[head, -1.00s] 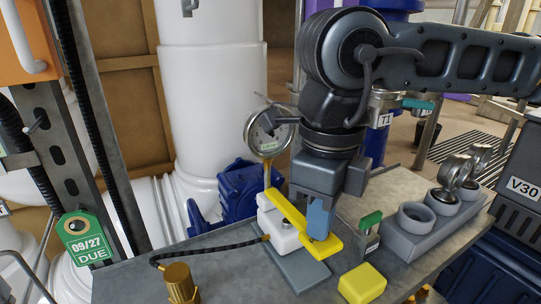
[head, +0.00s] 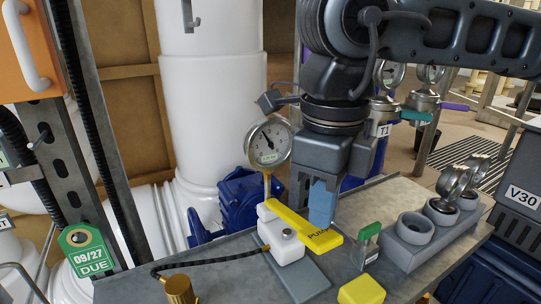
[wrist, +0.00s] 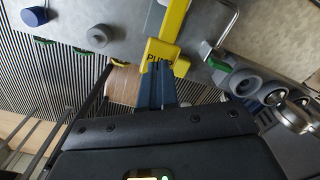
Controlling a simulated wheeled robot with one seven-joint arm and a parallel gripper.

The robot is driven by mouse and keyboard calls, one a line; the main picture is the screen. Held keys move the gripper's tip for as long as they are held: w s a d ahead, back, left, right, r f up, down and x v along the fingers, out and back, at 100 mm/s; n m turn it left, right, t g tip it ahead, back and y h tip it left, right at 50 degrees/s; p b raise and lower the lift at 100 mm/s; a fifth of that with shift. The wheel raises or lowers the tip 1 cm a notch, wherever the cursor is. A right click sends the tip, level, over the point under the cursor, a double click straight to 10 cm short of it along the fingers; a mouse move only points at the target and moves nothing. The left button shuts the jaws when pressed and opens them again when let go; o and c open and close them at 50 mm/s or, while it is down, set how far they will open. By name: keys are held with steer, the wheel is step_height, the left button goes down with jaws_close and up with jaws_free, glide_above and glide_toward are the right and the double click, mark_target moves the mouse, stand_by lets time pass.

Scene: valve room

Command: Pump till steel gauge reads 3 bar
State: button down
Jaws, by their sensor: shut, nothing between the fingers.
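The pump (head: 282,243) is a white block on a grey plate with a yellow lever (head: 300,225) marked PUMP. The lever slopes down to the right; its end also shows in the wrist view (wrist: 165,54). A steel-rimmed round gauge (head: 270,143) stands on a brass stem behind the pump. Its dark needle points up and left of centre; the numbers are too small to read. My gripper (head: 322,220) is shut and empty, with blue fingertips pointing down just above the lever's end. In the wrist view the fingertips (wrist: 156,72) overlap the lever's end; I cannot tell whether they touch.
A yellow block (head: 361,291) and a green-topped tag holder (head: 368,246) stand right of the pump. A grey rack (head: 420,240) with gauges is farther right. A brass fitting (head: 180,291) and black hose lie at front left. A white pipe (head: 213,110) rises behind.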

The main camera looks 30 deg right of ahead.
mark_target(319, 233)
steer(key=shift+f, duration=0.15)
step_height(319, 233, down, 5)
steer(key=b, duration=0.6)
steer(key=shift+r+p, duration=1.3)
steer(key=shift+r, duration=1.35)
steer(key=shift+f+b, duration=1.45)
steer(key=shift+b, duration=0.15)
steer(key=shift+r, duration=0.1)
steer(key=shift+r+p, duration=1.15)
steer(key=shift+r, duration=1.3)
steer(key=shift+r, duration=0.1)
